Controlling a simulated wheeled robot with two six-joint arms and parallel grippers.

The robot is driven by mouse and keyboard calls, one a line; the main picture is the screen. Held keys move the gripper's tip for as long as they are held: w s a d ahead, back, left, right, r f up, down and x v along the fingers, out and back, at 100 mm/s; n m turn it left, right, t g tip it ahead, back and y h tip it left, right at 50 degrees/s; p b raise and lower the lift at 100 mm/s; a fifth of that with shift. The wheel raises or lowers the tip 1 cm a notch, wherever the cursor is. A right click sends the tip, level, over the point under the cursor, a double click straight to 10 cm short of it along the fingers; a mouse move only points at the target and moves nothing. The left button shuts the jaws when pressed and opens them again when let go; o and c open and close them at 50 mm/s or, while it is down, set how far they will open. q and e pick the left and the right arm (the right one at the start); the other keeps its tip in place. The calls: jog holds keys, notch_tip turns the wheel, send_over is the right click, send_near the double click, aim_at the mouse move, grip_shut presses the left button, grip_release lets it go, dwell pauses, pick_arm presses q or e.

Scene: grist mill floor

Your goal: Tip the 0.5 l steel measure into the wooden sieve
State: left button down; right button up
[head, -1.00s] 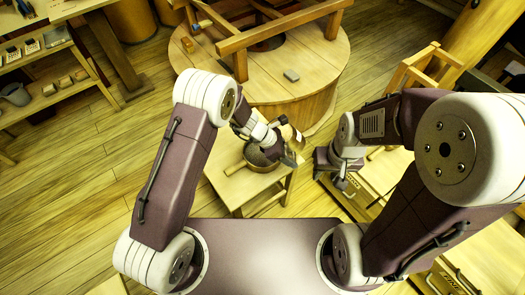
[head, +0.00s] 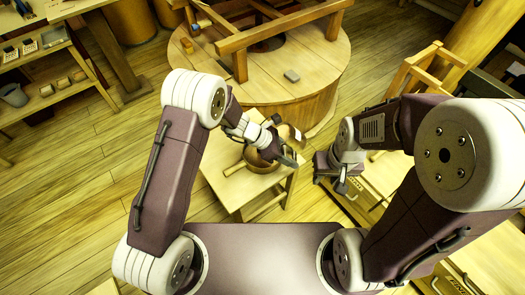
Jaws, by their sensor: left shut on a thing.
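The wooden sieve (head: 252,161), a round bowl-like thing with a handle (head: 234,170) pointing left, rests on a small wooden stool. My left gripper (head: 287,158) is low over the sieve's right side and hides part of it and its inside. It is shut on the steel measure (head: 291,134), which shows only as a small shiny brownish-grey shape beside the wrist. Its tilt and contents cannot be made out. My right gripper (head: 338,183) hangs right of the stool, apart from the sieve; its finger gap is too small to judge.
The stool top (head: 232,192) is bare at front left. Shelves (head: 50,100) stand at far left. Wooden crates (head: 390,172) lie at right.

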pick_arm(q)
jog(key=f+h+b, duration=0.1)
jog(key=h+b, duration=0.1)
jog(key=b, duration=0.3)
dwell(1.2)
jog(key=shift+a+r+h+b, duration=0.15)
jog(key=shift+r+h+b, duration=0.35)
jog(key=shift+h+b, duration=0.55)
jog(key=shift+f+b, duration=0.1)
jog(key=shift+b, duration=0.4)
jog(key=shift+a+f+h+b, duration=0.2)
jog(key=shift+h+b, duration=0.45)
jog(key=shift+b, duration=1)
jog(key=shift+a+r+h+b, duration=0.2)
jog(key=shift+a+h+b, duration=0.15)
jog(key=shift+a+h, duration=0.1)
jog(key=shift+a+r+h+b, duration=0.2)
jog(key=shift+a+h+b, duration=0.15)
jog(key=shift+a, duration=0.1)
jog(key=shift+a+f+h+b, duration=0.4)
jog(key=shift+h+b, duration=0.5)
jog(key=shift+b, duration=0.5)
dwell(0.5)
jog(key=shift+r, duration=0.25)
